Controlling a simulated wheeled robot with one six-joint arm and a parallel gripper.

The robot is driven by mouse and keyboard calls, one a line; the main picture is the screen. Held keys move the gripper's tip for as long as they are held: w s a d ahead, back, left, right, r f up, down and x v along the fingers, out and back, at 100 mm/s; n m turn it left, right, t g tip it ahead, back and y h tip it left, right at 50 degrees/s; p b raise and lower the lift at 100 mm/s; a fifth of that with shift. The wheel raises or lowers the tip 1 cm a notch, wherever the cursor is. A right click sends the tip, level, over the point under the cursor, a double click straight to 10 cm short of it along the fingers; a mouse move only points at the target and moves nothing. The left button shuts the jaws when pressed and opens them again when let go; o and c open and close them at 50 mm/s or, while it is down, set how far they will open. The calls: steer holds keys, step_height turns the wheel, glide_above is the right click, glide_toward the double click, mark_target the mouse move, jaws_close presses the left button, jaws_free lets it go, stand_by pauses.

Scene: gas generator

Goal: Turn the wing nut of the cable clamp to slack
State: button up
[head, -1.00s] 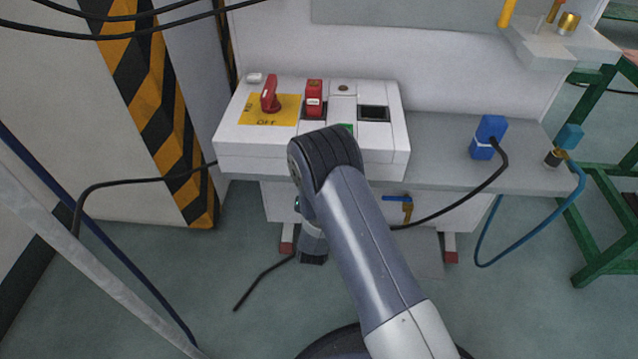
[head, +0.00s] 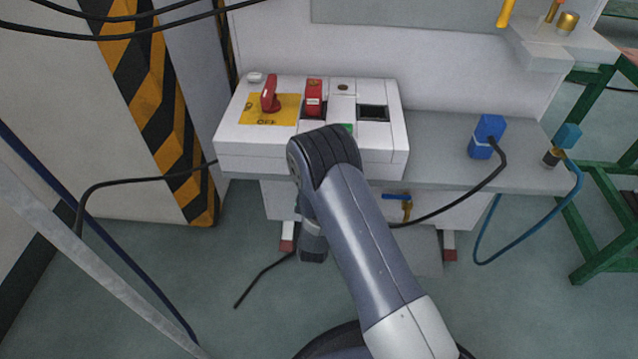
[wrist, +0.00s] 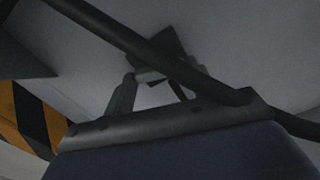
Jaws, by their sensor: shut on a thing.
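In the wrist view, my gripper (wrist: 153,78) has its dark fingers closed in on a small part under a pale underside. I take this part to be the wing nut (wrist: 152,75); it is dim and its wings cannot be made out clearly. A dark square block (wrist: 168,46), perhaps the cable clamp, sits just beyond the fingertips. A thick black cable (wrist: 135,40) runs diagonally in front of the block and past the right finger. In the head view my arm and the control box hide the fingertips, nut and clamp.
The white control box (head: 240,152) with a red rotary switch (head: 270,95) stands above my gripper on a grey shelf (head: 440,165). A blue plug (head: 487,135) with a black cable is at right. A yellow-black striped post (head: 165,120) stands at left.

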steer(key=o, duration=1)
steer(key=shift+s, duration=0.15)
steer(key=s+p, duration=0.1)
steer(key=s, duration=0.4)
steer(key=s+p, duration=0.2)
steer(key=s, duration=0.3)
steer(key=shift+s+a, duration=0.2)
steer(key=shift+s, duration=0.1)
